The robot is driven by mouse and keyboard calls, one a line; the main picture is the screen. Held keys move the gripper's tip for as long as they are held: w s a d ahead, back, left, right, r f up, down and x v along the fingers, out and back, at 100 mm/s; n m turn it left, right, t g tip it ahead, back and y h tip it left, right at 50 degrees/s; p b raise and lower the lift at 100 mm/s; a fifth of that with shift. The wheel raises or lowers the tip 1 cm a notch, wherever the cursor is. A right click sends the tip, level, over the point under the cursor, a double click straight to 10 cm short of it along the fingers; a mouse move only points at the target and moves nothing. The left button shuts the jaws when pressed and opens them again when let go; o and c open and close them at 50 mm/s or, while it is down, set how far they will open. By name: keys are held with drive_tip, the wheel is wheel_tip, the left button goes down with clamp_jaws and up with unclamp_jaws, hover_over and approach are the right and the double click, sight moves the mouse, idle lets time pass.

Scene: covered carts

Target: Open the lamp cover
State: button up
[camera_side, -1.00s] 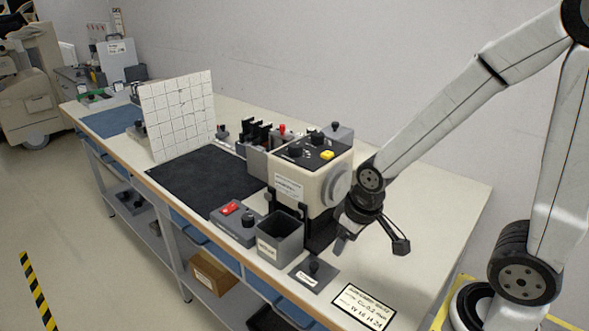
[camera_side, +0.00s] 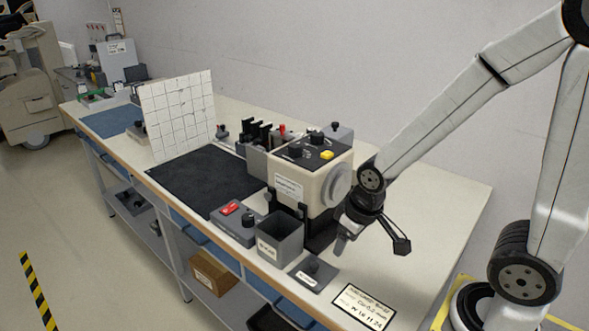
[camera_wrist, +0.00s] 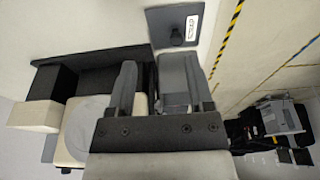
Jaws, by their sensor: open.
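A cream box-shaped lamp housing (camera_side: 318,185) with a black top panel stands on the bench. A round pale-grey disc (camera_side: 340,184), which looks like the lamp cover, is on its right side. My gripper (camera_side: 372,244) is just right of the housing and below the disc, fingers spread and pointing down. Nothing is held between the fingers. In the wrist view my gripper (camera_wrist: 160,85) shows both dark fingers apart. A round pale disc (camera_wrist: 84,128) lies left of them, partly hidden by the gripper body. I cannot tell whether any finger touches the housing.
A grey open bin (camera_side: 281,236) and a flat plate with a black knob (camera_side: 314,270) stand in front of the housing. A red-switch box (camera_side: 236,222) and black mat (camera_side: 205,180) lie left. The bench (camera_side: 440,195) is clear to the right.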

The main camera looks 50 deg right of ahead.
sight(335, 123)
drive_tip(key=w+r+m, duration=0.4)
drive_tip(key=w+r, duration=0.8)
drive_tip(key=w, duration=0.1)
drive_tip(key=w+d+r+m, duration=0.1)
drive_tip(key=d, duration=0.2)
drive_tip(key=w+d+r+m+h, duration=0.1)
drive_tip(key=w+d+m, duration=0.1)
drive_tip(key=d, duration=0.1)
drive_tip(key=w+d+r+m+h, duration=0.1)
drive_tip(key=w+d+m, duration=0.1)
drive_tip(key=d, duration=0.2)
drive_tip(key=shift+w+r+g, duration=0.1)
drive_tip(key=shift+r+g, duration=0.2)
drive_tip(key=shift+r, duration=0.05)
drive_tip(key=w+d+r+m+h, duration=0.1)
drive_tip(key=d+r+m, duration=0.15)
drive_tip(key=d, duration=0.35)
drive_tip(key=w+d+r+m+h, duration=0.1)
drive_tip(key=w+d+m, duration=0.1)
drive_tip(key=d+m, duration=0.3)
drive_tip(key=shift+n+g, duration=0.4)
drive_tip(key=shift+n, duration=0.35)
drive_tip(key=shift+s+d+x, duration=0.1)
drive_tip(key=shift+d+x, duration=0.1)
drive_tip(key=shift+x, duration=1.15)
drive_tip(key=shift+s+d+x, duration=0.1)
drive_tip(key=shift+d+x, duration=0.1)
drive_tip(key=shift+x, duration=1.1)
drive_tip(key=shift+d+x, duration=0.2)
drive_tip(key=shift+x, duration=1.15)
